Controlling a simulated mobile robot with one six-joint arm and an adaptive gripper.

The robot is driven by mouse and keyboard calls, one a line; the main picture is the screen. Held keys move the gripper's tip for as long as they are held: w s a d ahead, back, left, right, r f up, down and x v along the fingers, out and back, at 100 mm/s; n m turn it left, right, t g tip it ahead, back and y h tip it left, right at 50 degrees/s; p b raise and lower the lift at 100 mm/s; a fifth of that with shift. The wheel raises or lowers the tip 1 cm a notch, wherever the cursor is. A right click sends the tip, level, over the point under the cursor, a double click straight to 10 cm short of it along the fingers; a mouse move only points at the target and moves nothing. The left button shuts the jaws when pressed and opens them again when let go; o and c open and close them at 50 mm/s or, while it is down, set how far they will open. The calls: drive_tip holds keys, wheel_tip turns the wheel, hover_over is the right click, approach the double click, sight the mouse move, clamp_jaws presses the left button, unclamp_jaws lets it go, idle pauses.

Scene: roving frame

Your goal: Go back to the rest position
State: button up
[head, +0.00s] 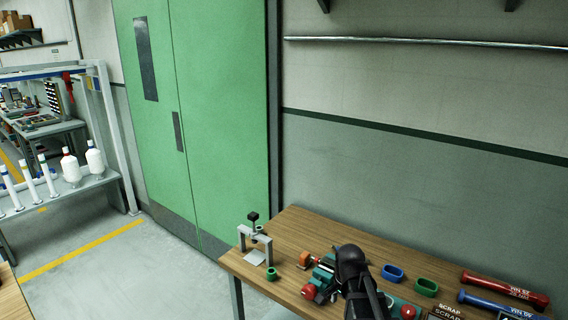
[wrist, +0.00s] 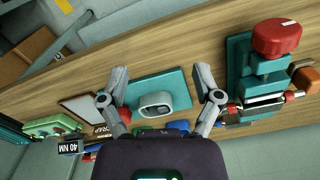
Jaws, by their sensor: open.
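My gripper (wrist: 160,75) shows in the wrist view with its two grey fingers spread wide and nothing between the tips. Below it, a light grey rounded ring (wrist: 155,104) sits on a teal plate (wrist: 180,88), apart from both fingers. In the head view my dark arm reaches over the wooden bench (head: 300,228), and its fingertips cannot be made out there. A teal vise with a red knob (wrist: 277,37) stands to the right in the wrist view.
On the bench stand a small grey press (head: 242,238), a green ring (head: 271,274), a blue oval ring (head: 393,273) and a green oval ring (head: 426,287). Red (head: 503,288) and blue (head: 499,305) tubes lie at right. A green door (head: 225,110) is behind.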

drive_tip(key=s+f+n+b, duration=0.3)
drive_tip(key=s+n, duration=0.3)
drive_tip(key=n, duration=0.4)
drive_tip(key=shift+s+f+n+b, duration=0.3)
drive_tip(key=shift+s+f+b, duration=0.1)
drive_tip(key=shift+f, duration=0.2)
